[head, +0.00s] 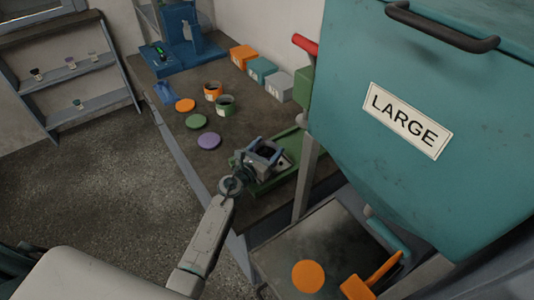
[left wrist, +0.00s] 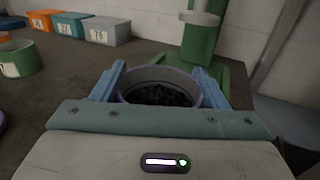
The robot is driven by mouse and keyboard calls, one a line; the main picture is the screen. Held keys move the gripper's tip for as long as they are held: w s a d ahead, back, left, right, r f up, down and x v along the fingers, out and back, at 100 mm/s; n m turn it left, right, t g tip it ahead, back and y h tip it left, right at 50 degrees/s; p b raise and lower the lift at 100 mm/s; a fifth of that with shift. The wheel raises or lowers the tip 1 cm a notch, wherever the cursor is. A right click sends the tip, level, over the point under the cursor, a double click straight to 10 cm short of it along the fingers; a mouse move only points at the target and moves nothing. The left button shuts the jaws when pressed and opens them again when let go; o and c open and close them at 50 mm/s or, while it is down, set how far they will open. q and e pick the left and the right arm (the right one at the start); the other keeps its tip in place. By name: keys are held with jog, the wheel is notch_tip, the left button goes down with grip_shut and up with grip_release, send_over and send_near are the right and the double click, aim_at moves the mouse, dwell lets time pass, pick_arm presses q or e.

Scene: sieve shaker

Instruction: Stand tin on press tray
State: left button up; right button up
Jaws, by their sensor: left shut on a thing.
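My left gripper (head: 264,153) is shut on a tin (left wrist: 160,90) with a purple rim and dark grains inside. The tin is upright and open at the top, between the two blue fingers in the left wrist view. In the head view the gripper and tin are over the green press tray (head: 262,188), at the front of the green press with a red handle (head: 305,44). The press column (left wrist: 201,42) stands just beyond the tin in the left wrist view. I cannot tell whether the tin's base touches the tray. My right gripper is out of view.
Two open tins (head: 225,105) and orange, green and purple lids (head: 208,141) lie on the bench left of the press.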

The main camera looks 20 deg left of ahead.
pick_arm(q)
jog(key=shift+f, duration=0.1)
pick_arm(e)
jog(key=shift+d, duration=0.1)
pick_arm(q)
jog(key=shift+f, duration=0.2)
jog(key=o, duration=1.1)
jog(key=shift+o, duration=0.2)
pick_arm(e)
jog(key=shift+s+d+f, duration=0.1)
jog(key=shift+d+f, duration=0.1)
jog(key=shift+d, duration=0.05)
pick_arm(q)
jog(key=shift+r, duration=0.25)
jog(key=b+v, duration=0.1)
jog(key=v, duration=0.9)
jog(key=shift+s+a+f, duration=0.1)
jog(key=shift+s+a, duration=0.05)
jog(key=shift+s, duration=0.1)
jog(key=shift+s+a, duration=0.2)
jog(key=shift+s, duration=0.5)
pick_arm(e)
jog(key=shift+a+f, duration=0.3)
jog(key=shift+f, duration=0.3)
